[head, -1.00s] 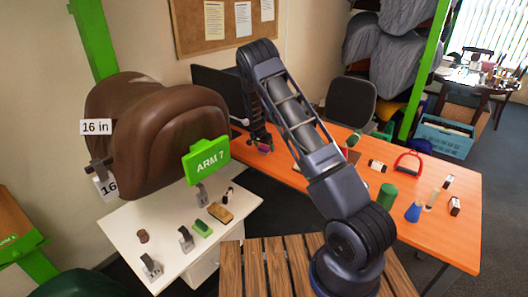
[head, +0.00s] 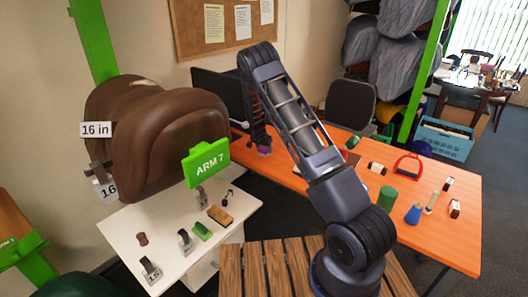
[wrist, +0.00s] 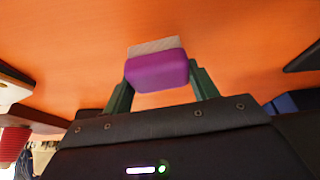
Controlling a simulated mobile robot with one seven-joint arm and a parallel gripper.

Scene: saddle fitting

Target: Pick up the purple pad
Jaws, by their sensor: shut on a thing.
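The purple pad (wrist: 157,72) is a small block with a pale, greyish top face in the wrist view. It sits between the two green fingers of my gripper (wrist: 160,85), which is shut on it. In the head view the purple pad (head: 264,151) shows small at the gripper's lower end, near the left part of the orange table (head: 455,235). The wrist view shows orange surface all around the pad. I cannot tell whether the pad touches the table.
A brown saddle (head: 165,140) stands at the left above a white table (head: 130,220) with several small items. A green cylinder (head: 387,198), a blue cone-like item (head: 413,214) and a red stirrup-like item (head: 407,166) stand on the orange table's right part. A dark monitor (head: 220,95) stands behind.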

